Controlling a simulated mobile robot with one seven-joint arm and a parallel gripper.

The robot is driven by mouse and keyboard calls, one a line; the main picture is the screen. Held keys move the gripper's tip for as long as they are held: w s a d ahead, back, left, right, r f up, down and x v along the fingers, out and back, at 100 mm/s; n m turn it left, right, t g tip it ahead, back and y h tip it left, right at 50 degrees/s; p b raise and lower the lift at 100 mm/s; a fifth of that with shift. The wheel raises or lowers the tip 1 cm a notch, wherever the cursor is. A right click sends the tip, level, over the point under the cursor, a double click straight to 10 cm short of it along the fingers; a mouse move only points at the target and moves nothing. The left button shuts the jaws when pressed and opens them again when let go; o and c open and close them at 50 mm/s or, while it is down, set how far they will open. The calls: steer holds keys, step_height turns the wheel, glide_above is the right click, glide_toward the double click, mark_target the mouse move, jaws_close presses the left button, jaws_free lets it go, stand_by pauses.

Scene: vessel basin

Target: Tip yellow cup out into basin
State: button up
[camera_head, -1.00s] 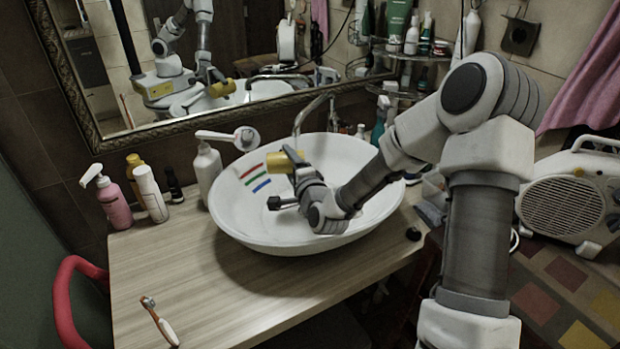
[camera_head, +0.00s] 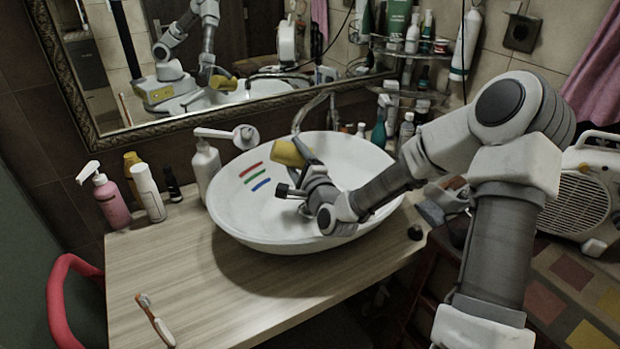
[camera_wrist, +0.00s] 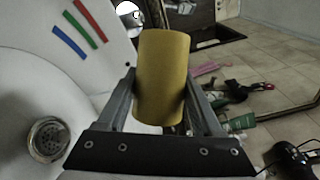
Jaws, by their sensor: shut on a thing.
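The yellow cup (camera_head: 287,154) is tilted on its side above the far part of the white basin (camera_head: 325,232). It is held between the two fingers of my gripper (camera_head: 303,163). In the wrist view the cup (camera_wrist: 162,78) lies between both fingers, and its side wall faces the camera. The wrist view also shows the basin's inner wall (camera_wrist: 85,85) and its drain (camera_wrist: 48,139). I cannot see inside the cup, and no contents show coming out. Red, green and blue stripes mark the basin's inner left wall.
A faucet (camera_head: 311,110) rises behind the basin, close to the cup. A white pump bottle (camera_head: 205,168) stands at the basin's left. A pink bottle (camera_head: 110,200) and other bottles stand farther left. A toothbrush (camera_head: 154,320) lies on the counter front. A mirror (camera_head: 270,45) hangs behind.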

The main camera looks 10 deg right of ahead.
steer(key=shift+d+m, duration=0.2)
steer(key=shift+m, duration=0.1)
steer(key=shift+d+r+m+t, duration=0.2)
steer(key=shift+r+m+t, duration=0.1)
steer(key=shift+r+m, duration=0.5)
steer(key=shift+r+p, duration=0.2)
steer(key=shift+p, duration=0.1)
